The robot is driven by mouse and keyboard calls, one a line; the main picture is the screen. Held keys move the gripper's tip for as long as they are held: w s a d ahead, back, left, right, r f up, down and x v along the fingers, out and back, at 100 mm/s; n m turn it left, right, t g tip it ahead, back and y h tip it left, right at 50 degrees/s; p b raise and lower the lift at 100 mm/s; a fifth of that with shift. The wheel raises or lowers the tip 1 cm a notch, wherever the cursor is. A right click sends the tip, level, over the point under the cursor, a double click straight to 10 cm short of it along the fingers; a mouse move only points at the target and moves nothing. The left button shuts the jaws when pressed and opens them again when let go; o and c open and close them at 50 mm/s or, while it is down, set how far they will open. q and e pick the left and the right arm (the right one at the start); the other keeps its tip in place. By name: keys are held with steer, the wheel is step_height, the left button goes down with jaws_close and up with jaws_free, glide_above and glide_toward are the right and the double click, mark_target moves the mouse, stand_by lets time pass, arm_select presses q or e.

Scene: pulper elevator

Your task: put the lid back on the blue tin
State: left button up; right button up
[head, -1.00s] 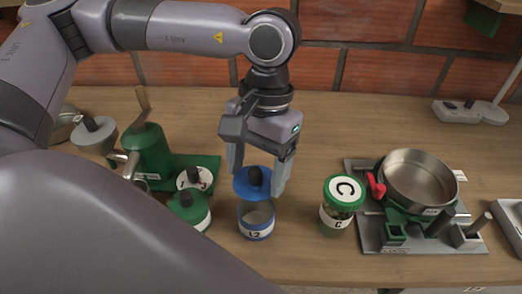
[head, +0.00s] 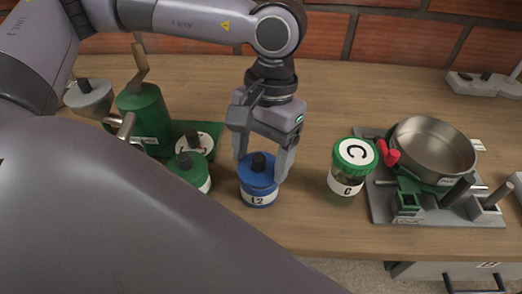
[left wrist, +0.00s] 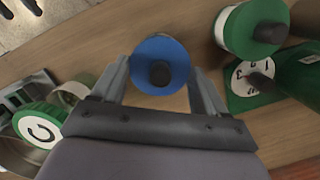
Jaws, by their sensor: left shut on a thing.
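The blue tin (head: 258,199), labelled L2, stands upright near the front of the table. Its blue lid (head: 252,178), with a black knob (head: 258,162), sits over the tin's mouth, with no clear gap visible between them. My left gripper (head: 262,168) points down, shut on the lid with one finger at each side. In the left wrist view the lid (left wrist: 142,62) lies between the fingertips and hides the tin's opening. I cannot tell whether the lid is fully seated. My right gripper is not in view.
A green-lidded jar (head: 346,178) marked C stands to the right, beside a scale-like stand with a metal pan (head: 432,145). A green tin (head: 190,172), a white-topped item (head: 195,143) and a green grinder (head: 145,115) stand close on the left.

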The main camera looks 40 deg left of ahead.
arm_select(q)
steer(key=shift+b, duration=0.45)
stand_by(1.6)
steer(key=shift+f+b, duration=0.15)
steer(key=shift+b, duration=0.5)
stand_by(0.6)
stand_by(0.4)
steer(key=o, duration=1)
steer(key=shift+o, duration=0.2)
steer(key=shift+r+p, duration=2)
steer(key=shift+r, duration=1.55)
jaws_close()
